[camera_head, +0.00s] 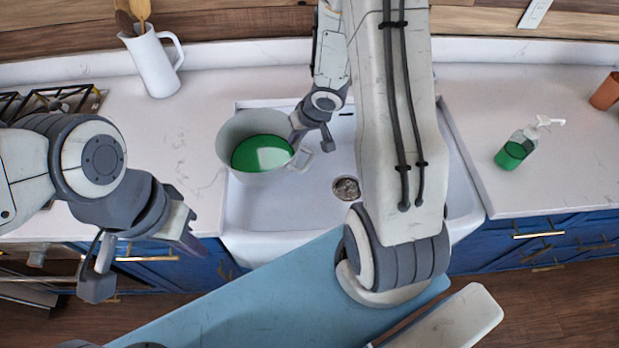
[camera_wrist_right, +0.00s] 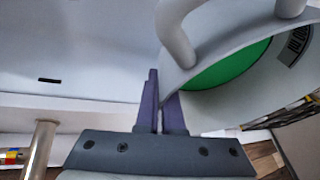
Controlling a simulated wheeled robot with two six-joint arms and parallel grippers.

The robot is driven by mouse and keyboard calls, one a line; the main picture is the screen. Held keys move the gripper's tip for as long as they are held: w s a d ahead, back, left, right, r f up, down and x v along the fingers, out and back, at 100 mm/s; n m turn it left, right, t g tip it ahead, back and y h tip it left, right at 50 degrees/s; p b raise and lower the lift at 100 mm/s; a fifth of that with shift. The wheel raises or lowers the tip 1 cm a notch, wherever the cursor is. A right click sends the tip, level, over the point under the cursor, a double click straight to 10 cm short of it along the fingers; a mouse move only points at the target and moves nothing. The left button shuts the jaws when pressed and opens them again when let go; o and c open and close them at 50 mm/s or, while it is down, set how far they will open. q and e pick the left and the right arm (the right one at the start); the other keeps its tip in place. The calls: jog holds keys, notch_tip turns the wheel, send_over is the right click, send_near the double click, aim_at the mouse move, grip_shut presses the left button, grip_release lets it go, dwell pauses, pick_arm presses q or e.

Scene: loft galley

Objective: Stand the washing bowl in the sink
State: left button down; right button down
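The washing bowl (camera_head: 228,142) is pale grey with a green inside bottom and a handle at its right side. In the head view it overlaps the left part of the white sink (camera_head: 285,215) and its left edge; whether its base touches the sink floor I cannot tell. My right gripper (camera_head: 312,143) is at the bowl's right rim. In the right wrist view the right gripper's fingers (camera_wrist_right: 160,108) are close together with the wall of the bowl (camera_wrist_right: 225,102) between them. My left gripper (camera_head: 143,250) is open and empty, in front of the counter at the left.
The drain (camera_head: 346,188) shows in the sink floor. A soap bottle (camera_head: 514,150) with green liquid and an orange cup (camera_head: 605,92) stand on the right counter. A white jug (camera_head: 152,62) with wooden utensils and a hob (camera_head: 50,100) are at the left. My right arm hides the sink's right part.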

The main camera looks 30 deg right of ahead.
jog(key=s+d+f+m+h+b, duration=0.3)
jog(key=d+f+m+b, duration=0.4)
jog(key=d+f+b, duration=0.95)
jog(key=w+a+f+b, duration=0.1)
jog(key=f, duration=0.1)
jog(key=w+a+f+b, duration=0.1)
jog(key=w+f, duration=0.1)
jog(key=f, duration=0.1)
jog(key=w+a+f+b, duration=0.1)
jog(key=w+f+b, duration=0.1)
jog(key=shift+w+f, duration=0.15)
jog(key=shift+f, duration=0.2)
jog(key=shift+w+a, duration=0.1)
jog(key=shift+a, duration=0.05)
jog(key=shift+f+b, duration=1.45)
jog(key=shift+f, duration=0.5)
jog(key=shift+f, duration=0.2)
jog(key=c, duration=1.1)
grip_release()
jog(key=shift+o, duration=0.2)
